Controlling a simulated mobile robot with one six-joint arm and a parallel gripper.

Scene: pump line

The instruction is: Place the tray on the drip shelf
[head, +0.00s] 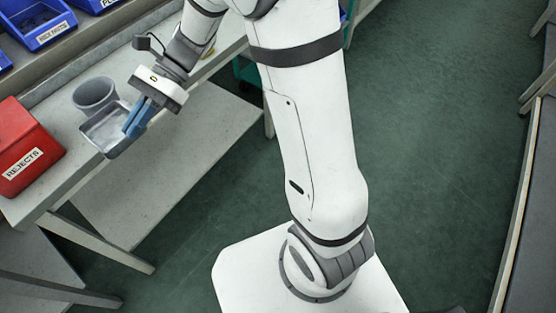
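The tray (97,127) is a small, shallow grey tray with raised walls, in the left part of the head view. It is at the front edge of the bench and seems to overhang it. My gripper (134,124) has blue fingers, close together at the tray's right wall, and they appear shut on it. The fingers hide part of that wall. I cannot tell whether the tray's underside touches the bench. No surface is marked as the drip shelf, so I cannot tell which one it is.
A round grey pot (95,92) stands just behind the tray. A red bin (27,158) labelled REJECTS is to the left. Blue bins (45,24) line the back. A pale lower shelf (170,185) lies under the bench (70,172). Green floor to the right is clear.

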